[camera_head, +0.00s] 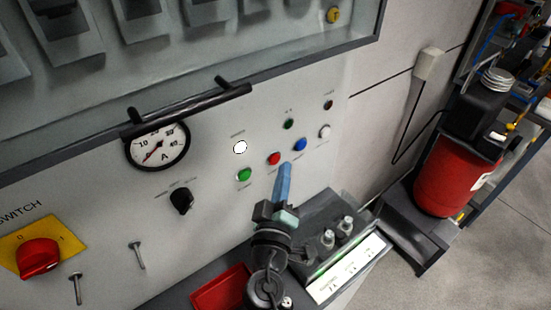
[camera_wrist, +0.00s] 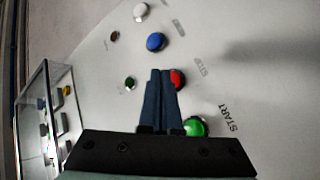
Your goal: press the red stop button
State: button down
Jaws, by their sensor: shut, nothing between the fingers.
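The red stop button (camera_head: 274,158) is on the grey control panel, between a green button (camera_head: 244,174) and a blue button (camera_head: 300,144). My gripper (camera_head: 285,168) is shut and empty, its blue fingers pointing toward the panel just right of the red button. In the wrist view the red button (camera_wrist: 178,79) shows just right of the fingertips (camera_wrist: 162,73), partly hidden by them. The word STOP is printed beside it. Whether the fingertips touch the panel or the button cannot be told.
A white lamp (camera_head: 240,147), a black rotary knob (camera_head: 181,201) and a red rotary switch (camera_head: 39,258) are also on the panel. A dark box with a lit label (camera_head: 348,268) stands below right of my gripper. A handle bar (camera_head: 190,110) juts out above the gauge.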

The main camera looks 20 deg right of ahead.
jog(key=shift+s+d, duration=0.25)
jog(key=shift+s, duration=0.5)
jog(key=shift+s+d, duration=0.3)
jog(key=shift+s, duration=0.4)
jog(key=shift+s+d, duration=0.25)
jog(key=shift+s, duration=0.5)
